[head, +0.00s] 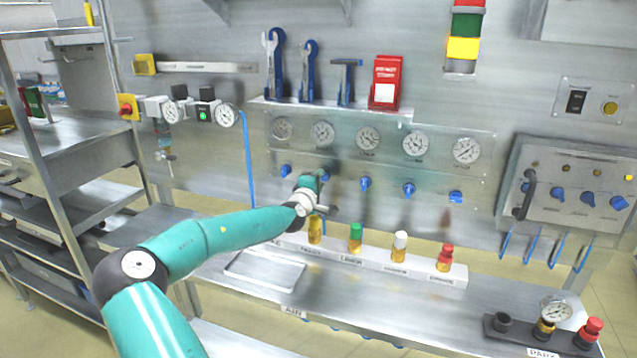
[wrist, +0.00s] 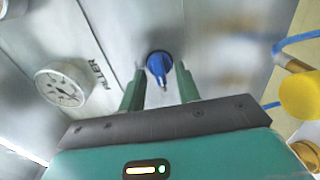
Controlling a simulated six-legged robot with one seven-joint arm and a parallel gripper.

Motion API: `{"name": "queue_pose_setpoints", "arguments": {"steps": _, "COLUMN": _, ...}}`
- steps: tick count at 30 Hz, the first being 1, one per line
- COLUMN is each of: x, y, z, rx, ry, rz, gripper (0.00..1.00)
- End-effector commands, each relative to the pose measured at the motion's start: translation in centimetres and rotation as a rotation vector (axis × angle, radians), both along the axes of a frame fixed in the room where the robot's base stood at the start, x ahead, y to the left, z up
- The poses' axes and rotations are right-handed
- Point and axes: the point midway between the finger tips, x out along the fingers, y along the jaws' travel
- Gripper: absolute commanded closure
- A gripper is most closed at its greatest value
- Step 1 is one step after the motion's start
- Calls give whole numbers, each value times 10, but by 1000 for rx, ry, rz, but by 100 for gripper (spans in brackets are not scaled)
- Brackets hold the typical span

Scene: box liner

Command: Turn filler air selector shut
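The filler air selector (wrist: 159,66) is a blue knob on the metal panel, its pointer toward the bottom of the wrist view. A partly readable label ending in "LLER" and a round gauge (wrist: 62,85) are to its left. My gripper (wrist: 160,84) is open, with one green finger on each side of the knob's lower part. I cannot tell whether the fingers touch it. In the head view, my gripper (head: 310,186) is at the second knob from the left and largely hides it.
Other blue knobs (head: 365,184) sit along the gauge panel (head: 480,178). Below, a rack (head: 375,262) holds several capped bottles close to my gripper. A shallow tray (head: 264,272) lies on the bench. A yellow part (wrist: 301,94) and blue hose are at right in the wrist view.

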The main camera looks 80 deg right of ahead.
Motion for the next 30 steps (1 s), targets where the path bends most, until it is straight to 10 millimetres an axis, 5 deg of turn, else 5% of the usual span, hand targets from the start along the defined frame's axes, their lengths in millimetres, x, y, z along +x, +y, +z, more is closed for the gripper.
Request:
{"name": "queue_pose_setpoints", "arguments": {"steps": 11, "x": 3, "y": 15, "z": 0, "rx": 0, "ry": -2, "rz": 1, "gripper": 67}}
{"name": "queue_pose_setpoints", "arguments": {"steps": 30, "x": 13, "y": 128, "z": 0, "rx": 0, "ry": 0, "rz": 2, "gripper": 67}}
